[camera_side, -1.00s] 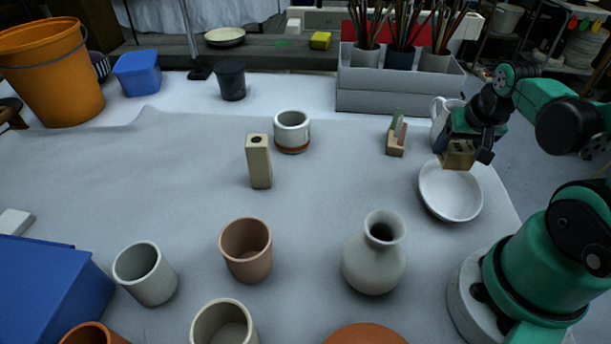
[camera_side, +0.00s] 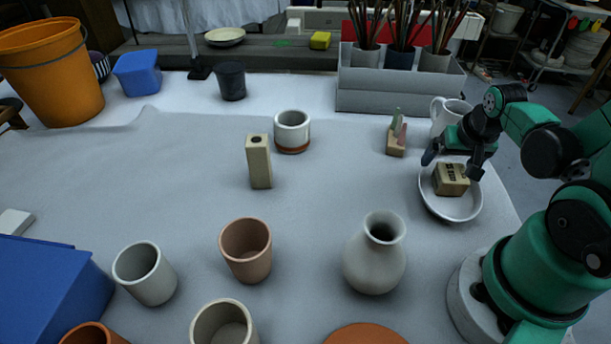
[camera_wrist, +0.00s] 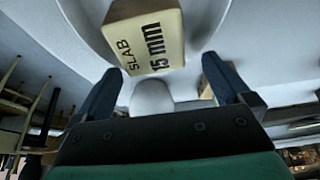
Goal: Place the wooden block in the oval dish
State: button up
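The wooden block (camera_side: 451,180) is pale wood with dark printing and rests in the white oval dish (camera_side: 436,207). In the wrist view the block (camera_wrist: 144,38) reads "SLAB 15 mm" and lies beyond the fingertips, with the dish surface (camera_wrist: 215,40) around it. My gripper (camera_side: 452,165) is open just above and behind the block. In the wrist view my gripper's fingers (camera_wrist: 162,80) are spread apart with nothing held between them. The dish's far edge is partly hidden by the gripper.
A white mug (camera_side: 447,112) stands close behind my gripper. A small wooden stand with coloured pieces (camera_side: 396,137) is left of the dish. A grey vase (camera_side: 374,262) stands at the front left of it. An upright tan block (camera_side: 259,163) and several cups stand farther left.

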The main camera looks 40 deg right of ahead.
aim_at(453, 176)
dwell(0.3)
jog(key=shift+v, duration=3.75)
jog(key=w+a+r+n+t+y, duration=0.3)
jog(key=w+a+n, duration=0.6)
jog(key=a, duration=0.3)
jog(key=shift+a+t, duration=0.25)
jog(key=shift+t, duration=0.25)
